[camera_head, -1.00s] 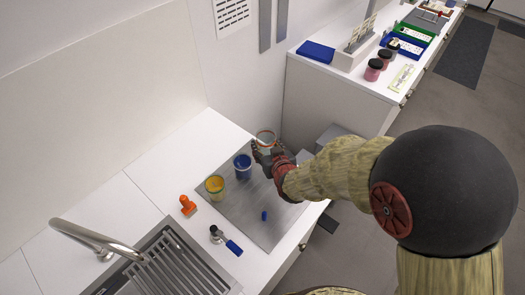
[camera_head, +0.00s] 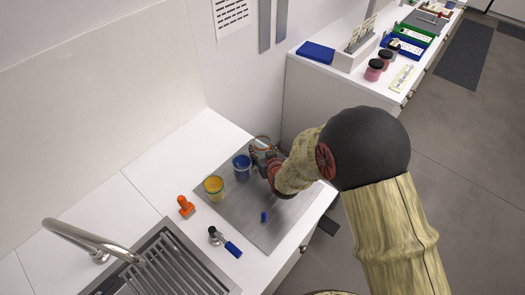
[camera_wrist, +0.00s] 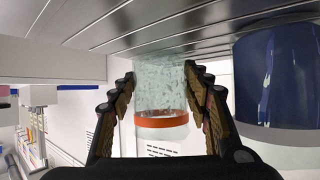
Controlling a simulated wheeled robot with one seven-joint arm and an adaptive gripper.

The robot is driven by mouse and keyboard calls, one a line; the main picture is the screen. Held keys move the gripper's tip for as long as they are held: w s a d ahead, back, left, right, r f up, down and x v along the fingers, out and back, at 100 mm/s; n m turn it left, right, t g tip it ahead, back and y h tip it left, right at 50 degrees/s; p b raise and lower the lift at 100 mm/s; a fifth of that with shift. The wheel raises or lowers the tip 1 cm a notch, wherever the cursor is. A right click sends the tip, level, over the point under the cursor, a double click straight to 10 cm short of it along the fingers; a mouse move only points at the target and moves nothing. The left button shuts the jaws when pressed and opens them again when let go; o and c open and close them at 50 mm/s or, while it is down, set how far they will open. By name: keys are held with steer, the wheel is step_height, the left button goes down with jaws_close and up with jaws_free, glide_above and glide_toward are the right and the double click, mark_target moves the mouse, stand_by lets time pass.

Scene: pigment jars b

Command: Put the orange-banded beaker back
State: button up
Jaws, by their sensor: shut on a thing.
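The orange-banded beaker (camera_wrist: 161,105) is clear glass and sits between the two fingers of my gripper (camera_wrist: 158,108) in the wrist view. My gripper is shut on it. The wrist view is upside down, with the grey metal mat (camera_wrist: 190,32) along the top. The beaker's base is at or very near the mat; I cannot tell if it touches. In the head view my gripper (camera_head: 263,154) is at the mat's far corner and mostly hides the beaker (camera_head: 262,140). The blue beaker (camera_head: 242,167) stands close beside it; it also shows in the wrist view (camera_wrist: 273,82).
A yellow-filled beaker (camera_head: 213,187) stands on the mat near the blue one. A small blue piece (camera_head: 264,217) lies on the mat. An orange stamp-like object (camera_head: 186,206), a blue-handled tool (camera_head: 226,242) and the sink (camera_head: 165,260) are nearer. The mat's middle is mostly clear.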

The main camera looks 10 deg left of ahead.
steer(key=shift+f, duration=0.15)
steer(key=o, duration=1.1)
steer(key=shift+o, duration=0.2)
steer(key=shift+r, duration=0.2)
steer(key=shift+s+d+r, duration=0.1)
steer(key=shift+s+r, duration=0.05)
steer(key=shift+r, duration=0.05)
steer(key=p+v, duration=0.1)
steer(key=v, duration=1)
steer(key=shift+s+p, duration=0.25)
steer(key=shift+p, duration=0.1)
steer(key=shift+d+r, duration=0.1)
